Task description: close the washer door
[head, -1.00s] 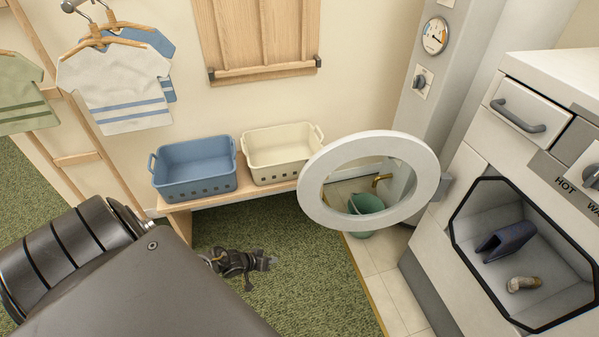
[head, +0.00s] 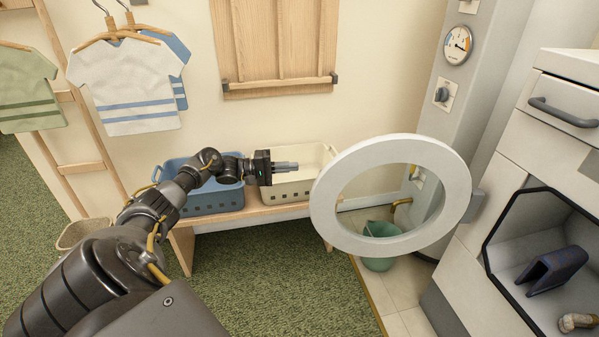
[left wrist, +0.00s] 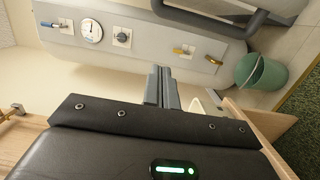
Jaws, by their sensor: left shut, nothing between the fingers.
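The washer door (head: 341,213) is a round white ring with a clear window. It stands wide open, swung out to the left from its hinge (head: 474,205) on the front of the white washer (head: 487,216). The washer opening (head: 512,265) is uncovered, with a dark blue cloth (head: 556,270) and a small tan item (head: 577,322) inside. My left gripper (head: 297,166) is shut and empty, pointing right, left of the door and apart from it. Its closed fingers (left wrist: 162,88) also show in the left wrist view. My right gripper is out of view.
A bench (head: 215,222) holds a blue basket (head: 215,200) and a cream basket (head: 290,189) near my left gripper. A green bucket (head: 378,262) stands on the tiles behind the door. Shirts (head: 125,85) hang at the left. The green carpet (head: 285,285) in front is clear.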

